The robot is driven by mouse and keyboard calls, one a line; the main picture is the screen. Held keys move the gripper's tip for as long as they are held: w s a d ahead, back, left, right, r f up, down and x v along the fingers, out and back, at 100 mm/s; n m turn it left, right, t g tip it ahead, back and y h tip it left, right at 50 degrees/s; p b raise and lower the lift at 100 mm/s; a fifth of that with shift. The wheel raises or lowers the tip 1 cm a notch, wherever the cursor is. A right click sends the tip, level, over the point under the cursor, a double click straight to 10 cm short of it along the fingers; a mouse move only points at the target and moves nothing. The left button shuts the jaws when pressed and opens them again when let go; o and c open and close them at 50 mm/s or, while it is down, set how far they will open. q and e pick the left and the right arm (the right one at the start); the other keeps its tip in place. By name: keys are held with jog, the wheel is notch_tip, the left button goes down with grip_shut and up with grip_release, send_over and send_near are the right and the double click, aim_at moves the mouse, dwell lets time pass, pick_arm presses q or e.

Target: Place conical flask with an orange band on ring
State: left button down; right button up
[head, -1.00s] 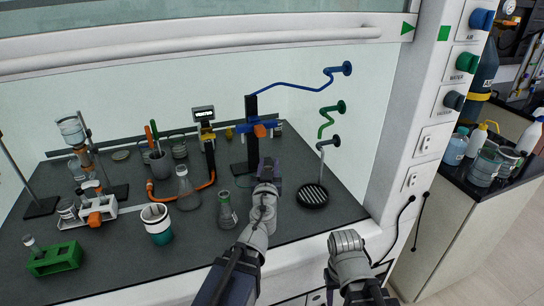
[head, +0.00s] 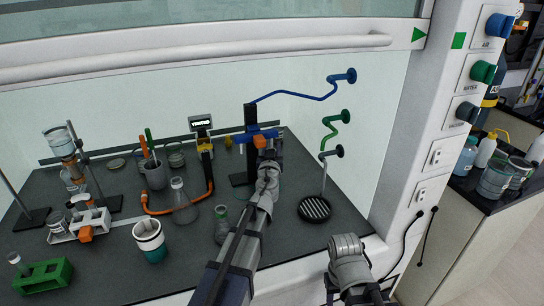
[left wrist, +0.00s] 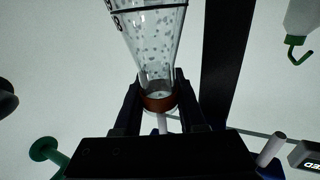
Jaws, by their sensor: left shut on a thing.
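My left gripper (left wrist: 157,84) is shut on the conical flask with the orange band (left wrist: 158,52). In the left wrist view its orange-brown band lies between the fingers, and the clear body widens toward the top of the picture. In the head view my left gripper (head: 268,156) reaches up to the stand with a blue clamp (head: 252,133); my arm hides the flask. The stand's dark pole (left wrist: 224,65) shows just right of the flask in the left wrist view. I cannot make out the ring clearly. My right gripper's fingers are not in view.
A green-banded flask (head: 222,226) stands left of my left arm, and another conical flask (head: 181,205) is farther left. A round black drain grate (head: 314,208) lies right of my arm. Blue (head: 351,76) and green (head: 345,116) hooked taps project from the back wall.

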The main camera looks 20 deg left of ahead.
pick_arm(q)
jog(key=shift+f+b, duration=1.35)
jog(key=shift+f, duration=0.3)
jog(key=shift+f, duration=0.15)
jog(key=shift+c, duration=2.4)
grip_release()
jog(key=shift+s+d+r, duration=0.1)
jog(key=shift+r, duration=0.1)
jog(key=v, duration=1.1)
jog(key=shift+s, duration=0.35)
